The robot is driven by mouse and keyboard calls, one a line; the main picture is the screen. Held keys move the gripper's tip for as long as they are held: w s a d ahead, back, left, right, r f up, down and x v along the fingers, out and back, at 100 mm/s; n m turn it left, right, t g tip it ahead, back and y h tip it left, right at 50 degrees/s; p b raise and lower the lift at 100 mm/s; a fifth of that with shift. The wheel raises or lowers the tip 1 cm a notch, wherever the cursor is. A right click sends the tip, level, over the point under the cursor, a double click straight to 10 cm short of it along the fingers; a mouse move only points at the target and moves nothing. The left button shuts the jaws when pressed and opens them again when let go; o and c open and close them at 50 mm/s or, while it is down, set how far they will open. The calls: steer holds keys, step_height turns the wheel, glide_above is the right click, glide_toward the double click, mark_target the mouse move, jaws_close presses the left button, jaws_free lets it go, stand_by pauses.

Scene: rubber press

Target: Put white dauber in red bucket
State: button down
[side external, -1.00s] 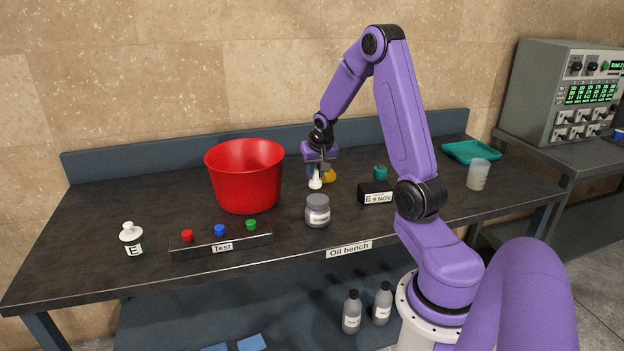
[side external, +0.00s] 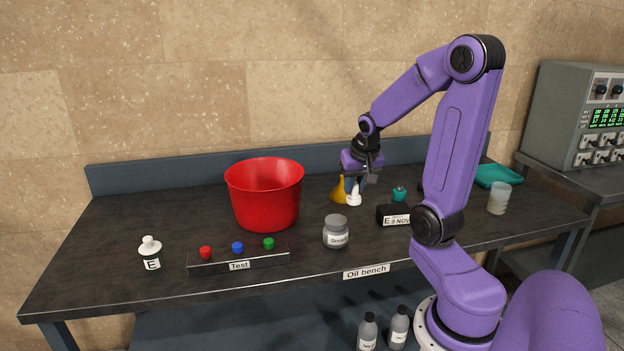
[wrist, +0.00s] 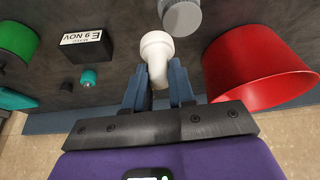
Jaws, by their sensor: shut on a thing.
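The white dauber (side external: 354,196) hangs below my gripper (side external: 361,176) in the side view. In the wrist view the white dauber (wrist: 157,50) is between the two blue-grey fingers of my gripper (wrist: 160,82), which is shut on its narrow end; its wide end points away from the gripper. I cannot tell whether its bottom touches the bench. The red bucket (side external: 264,196) stands upright on the bench, left of the gripper and dauber and apart from both. It also shows at the right of the wrist view (wrist: 258,88).
A yellow object (side external: 338,190) is just left of the dauber. A grey jar (side external: 335,232) stands in front, a black labelled block (side external: 394,215) and a small teal piece (side external: 399,194) to the right. A button box (side external: 238,258) and a white-topped bottle (side external: 150,256) are front left.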

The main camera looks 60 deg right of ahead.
step_height(320, 180, up, 4)
steer(key=shift+r, duration=0.2)
steer(key=w+d+m+g+h, duration=0.1)
steer(key=w+d+m, duration=0.1)
steer(key=w, duration=1.2)
steer(key=w+d+m+g, duration=0.1)
steer(key=w+d+m, duration=0.2)
steer(key=w, duration=1.1)
step_height(320, 180, down, 17)
steer(key=shift+s+a+f, duration=0.1)
steer(key=c, duration=0.9)
jaws_free()
steer(key=shift+f, duration=0.1)
steer(key=shift+c, duration=0.2)
